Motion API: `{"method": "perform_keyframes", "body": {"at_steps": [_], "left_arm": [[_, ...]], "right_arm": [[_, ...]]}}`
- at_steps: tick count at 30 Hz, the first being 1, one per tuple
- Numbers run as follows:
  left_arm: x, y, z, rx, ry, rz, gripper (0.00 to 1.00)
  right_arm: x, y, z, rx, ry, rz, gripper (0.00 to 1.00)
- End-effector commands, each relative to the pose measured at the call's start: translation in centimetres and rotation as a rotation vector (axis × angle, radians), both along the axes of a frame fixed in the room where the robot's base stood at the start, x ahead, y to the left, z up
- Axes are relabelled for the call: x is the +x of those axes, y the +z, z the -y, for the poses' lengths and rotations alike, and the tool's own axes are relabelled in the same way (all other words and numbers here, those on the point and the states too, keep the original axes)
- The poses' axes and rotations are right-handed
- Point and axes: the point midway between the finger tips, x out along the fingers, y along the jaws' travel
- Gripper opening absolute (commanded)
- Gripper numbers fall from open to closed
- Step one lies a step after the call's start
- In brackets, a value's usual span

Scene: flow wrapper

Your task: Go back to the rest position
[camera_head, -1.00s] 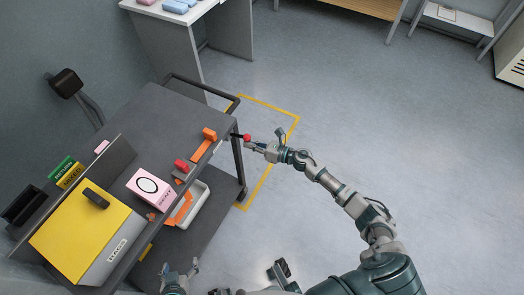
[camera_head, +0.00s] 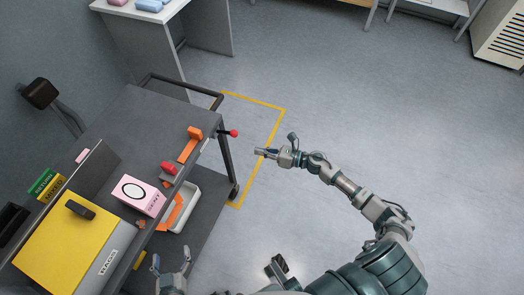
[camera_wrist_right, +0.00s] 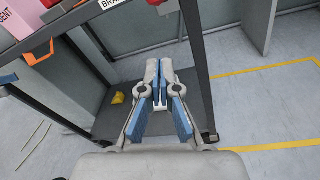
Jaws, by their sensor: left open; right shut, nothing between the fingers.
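My right gripper (camera_head: 266,152) is shut and empty over the floor, to the right of the dark grey cart (camera_head: 155,110). A small gap separates it from the red-knobbed lever (camera_head: 233,133) on the cart's edge. In the right wrist view the fingers (camera_wrist_right: 156,85) are together with nothing between them, in front of the cart's frame. My left gripper (camera_head: 172,272) is open and empty at the bottom, beside the cart's near side; part of it is cut off by the picture's edge.
On the cart are a yellow box (camera_head: 60,245), a pink box (camera_head: 140,195), a red object (camera_head: 169,167) and an orange part (camera_head: 194,133). A white tray (camera_head: 190,202) sits lower down. The floor (camera_head: 360,110) to the right is clear.

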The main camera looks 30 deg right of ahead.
Motion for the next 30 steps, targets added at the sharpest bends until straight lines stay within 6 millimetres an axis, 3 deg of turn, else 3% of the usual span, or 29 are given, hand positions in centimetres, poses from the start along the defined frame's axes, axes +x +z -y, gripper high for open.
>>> {"method": "perform_keyframes", "body": {"at_steps": [17, 20, 23, 27, 30], "left_arm": [[0.1, -0.1, 0.0, 0.004, 0.001, -0.004, 0.86], [-0.1, -0.1, 0.1, 0.002, -0.001, -0.006, 0.86], [-0.1, -0.1, 0.0, 0.002, -0.001, -0.005, 0.86], [-0.1, -0.1, -0.1, 0.001, -0.001, -0.005, 0.86], [-0.1, -0.1, -0.2, 0.001, -0.001, -0.005, 0.86]], "right_arm": [[-0.2, 0.0, 0.2, 0.001, 0.001, -0.001, 0.00], [-0.5, 0.0, -0.5, 0.048, -0.013, -0.024, 0.00], [-1.8, 0.3, -3.3, 0.280, -0.082, -0.139, 0.00], [-5.4, 1.1, -7.2, 0.879, -0.265, -0.472, 0.00], [-7.9, 1.3, -8.4, 1.267, -0.382, -0.704, 0.00]]}}
